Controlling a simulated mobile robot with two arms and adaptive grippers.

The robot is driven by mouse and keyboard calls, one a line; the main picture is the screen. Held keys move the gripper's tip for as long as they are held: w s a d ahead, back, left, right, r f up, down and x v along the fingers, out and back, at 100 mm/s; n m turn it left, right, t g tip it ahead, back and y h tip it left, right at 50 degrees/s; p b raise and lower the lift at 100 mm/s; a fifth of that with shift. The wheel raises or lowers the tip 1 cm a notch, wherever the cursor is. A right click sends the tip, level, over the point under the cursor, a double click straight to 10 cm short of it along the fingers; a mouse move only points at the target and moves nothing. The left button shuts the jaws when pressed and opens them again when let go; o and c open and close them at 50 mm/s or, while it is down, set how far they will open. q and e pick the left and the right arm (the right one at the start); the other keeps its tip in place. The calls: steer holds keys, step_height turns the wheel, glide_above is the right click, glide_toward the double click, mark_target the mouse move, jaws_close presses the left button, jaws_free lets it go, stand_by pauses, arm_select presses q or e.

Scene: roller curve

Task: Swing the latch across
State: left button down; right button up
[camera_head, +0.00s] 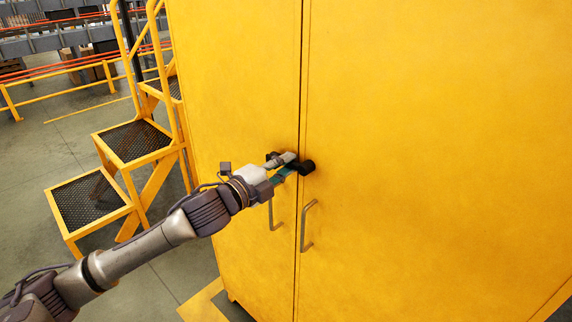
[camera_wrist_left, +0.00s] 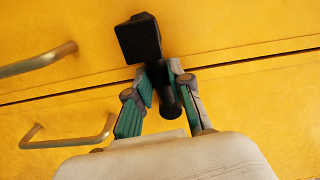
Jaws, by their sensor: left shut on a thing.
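The latch is a black bar with a blocky end (camera_head: 307,168) on the front of a yellow two-door cabinet (camera_head: 430,120), above the door handles. In the left wrist view, the latch's block (camera_wrist_left: 139,40) lies on one side of the door seam and its round stem reaches over the seam to the other side. My left gripper (camera_head: 291,166) is at the latch. In the left wrist view, its two teal-padded fingers (camera_wrist_left: 160,76) are closed around the stem, just below the block. The fingers partly hide the latch in the head view. My right gripper is out of view.
Two metal door handles, the left (camera_head: 271,212) and the right (camera_head: 307,226), stick out below the latch. Yellow steps with black mesh treads (camera_head: 133,141) stand left of the cabinet. Yellow railings (camera_head: 70,85) stand farther back. Grey floor is open at left.

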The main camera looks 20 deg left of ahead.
arm_select(q)
steer(key=shift+r+m, duration=0.15)
steer(key=shift+m, duration=0.35)
steer(key=c, duration=1)
jaws_free()
steer(key=shift+c, duration=0.2)
steer(key=v, duration=1.2)
